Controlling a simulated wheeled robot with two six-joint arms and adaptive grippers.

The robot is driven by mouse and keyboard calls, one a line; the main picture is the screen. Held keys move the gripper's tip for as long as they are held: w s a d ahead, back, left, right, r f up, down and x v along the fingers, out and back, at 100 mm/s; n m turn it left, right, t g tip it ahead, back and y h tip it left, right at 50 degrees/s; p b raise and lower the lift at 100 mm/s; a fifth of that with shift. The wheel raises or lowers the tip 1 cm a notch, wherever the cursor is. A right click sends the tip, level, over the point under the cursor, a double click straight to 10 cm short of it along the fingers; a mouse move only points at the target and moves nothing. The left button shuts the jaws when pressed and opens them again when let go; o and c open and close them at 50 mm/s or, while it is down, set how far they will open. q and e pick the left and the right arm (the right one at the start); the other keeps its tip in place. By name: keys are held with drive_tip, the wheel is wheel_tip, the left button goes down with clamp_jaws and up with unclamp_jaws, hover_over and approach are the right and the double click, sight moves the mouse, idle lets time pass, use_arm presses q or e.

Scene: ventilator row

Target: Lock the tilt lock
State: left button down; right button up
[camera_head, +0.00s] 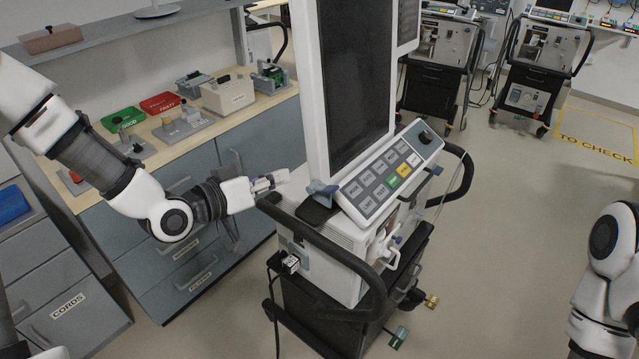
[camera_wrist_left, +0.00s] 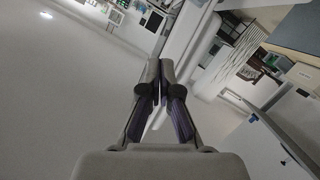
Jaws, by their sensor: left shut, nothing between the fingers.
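The ventilator (camera_head: 345,260) stands on a cart in the middle of the head view, with a tall dark screen (camera_head: 355,80) above a tilted keypad panel (camera_head: 392,172). A small blue-grey lever (camera_head: 322,191) sits at the screen's foot, left of the panel; it looks like the tilt lock, but I cannot tell its lock state. My left gripper (camera_head: 280,178) is shut and empty, left of the lever and apart from it. In the left wrist view its fingertips (camera_wrist_left: 160,75) are together. My right arm shows at the right edge; its gripper is out of view.
A black push handle (camera_head: 325,240) curves around the cart's front. A workbench (camera_head: 210,135) with green and red trays and several devices stands behind my left arm. Two more ventilator carts (camera_head: 440,85) (camera_head: 545,75) stand at the back.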

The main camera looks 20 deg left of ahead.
use_arm(q)
drive_tip(key=p, duration=0.2)
hover_over(325, 188)
drive_tip(key=s+a, duration=0.1)
drive_tip(key=a, duration=0.1)
drive_tip(key=f, duration=0.2)
drive_tip(key=shift+s+d+f+p, duration=0.15)
drive_tip(key=shift+d+f+p, duration=0.1)
drive_tip(key=shift+f, duration=0.3)
drive_tip(key=shift+s+d+f+p, duration=0.2)
drive_tip(key=shift+f, duration=0.4)
drive_tip(key=shift+s+d+f+p, duration=0.15)
drive_tip(key=shift+d+f+p, duration=0.1)
drive_tip(key=shift+f, duration=0.3)
